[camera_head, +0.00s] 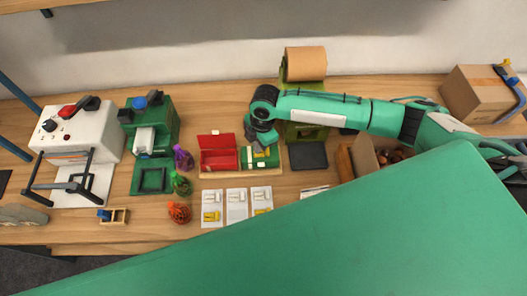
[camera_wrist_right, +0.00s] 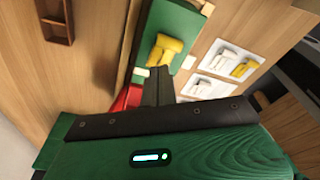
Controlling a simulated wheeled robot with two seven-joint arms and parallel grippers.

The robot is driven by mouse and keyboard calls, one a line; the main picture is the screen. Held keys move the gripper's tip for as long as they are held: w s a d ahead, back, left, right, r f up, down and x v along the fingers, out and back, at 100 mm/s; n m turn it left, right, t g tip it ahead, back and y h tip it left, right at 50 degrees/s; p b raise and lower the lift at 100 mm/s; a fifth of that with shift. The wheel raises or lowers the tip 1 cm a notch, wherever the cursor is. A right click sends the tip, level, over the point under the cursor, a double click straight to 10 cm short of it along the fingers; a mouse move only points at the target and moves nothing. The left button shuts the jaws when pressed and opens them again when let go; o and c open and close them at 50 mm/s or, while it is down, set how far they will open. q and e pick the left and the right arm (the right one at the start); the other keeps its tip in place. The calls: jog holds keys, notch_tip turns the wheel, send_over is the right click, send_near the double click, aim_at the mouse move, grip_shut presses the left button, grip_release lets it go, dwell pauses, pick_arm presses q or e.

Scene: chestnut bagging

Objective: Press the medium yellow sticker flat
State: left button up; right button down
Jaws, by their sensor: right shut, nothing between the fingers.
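A yellow piece (camera_wrist_right: 166,48), which looks like the medium yellow sticker, lies on a green panel (camera_wrist_right: 178,20) in the right wrist view. In the head view a small yellow patch (camera_head: 259,154) shows on the green part of a red-and-green case (camera_head: 262,164), partly hidden by my gripper. My right gripper (camera_head: 257,143) is over the green part, with its arm coming in from the right. Its fingers (camera_wrist_right: 158,85) are shut and empty, with the tips close to the lower end of the yellow piece; I cannot tell whether they touch. My left gripper is not in view.
White cards (camera_head: 237,206) with white and yellow pieces lie in front of the case. Purple, green and orange-red bags (camera_head: 179,212) stand to its left. A dark square plate (camera_head: 308,156) and an open box of brown chestnuts (camera_head: 367,160) are to the right. Machines stand at left.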

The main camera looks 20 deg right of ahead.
jog(key=shift+f+b, duration=0.3)
jog(key=shift+f, duration=0.4)
jog(key=shift+s+f, duration=0.1)
jog(key=shift+f, duration=0.05)
dwell(2.0)
jog(key=shift+p, duration=0.4)
notch_tip(320, 180, up, 7)
jog(key=p, duration=0.6)
jog(key=shift+p, duration=0.4)
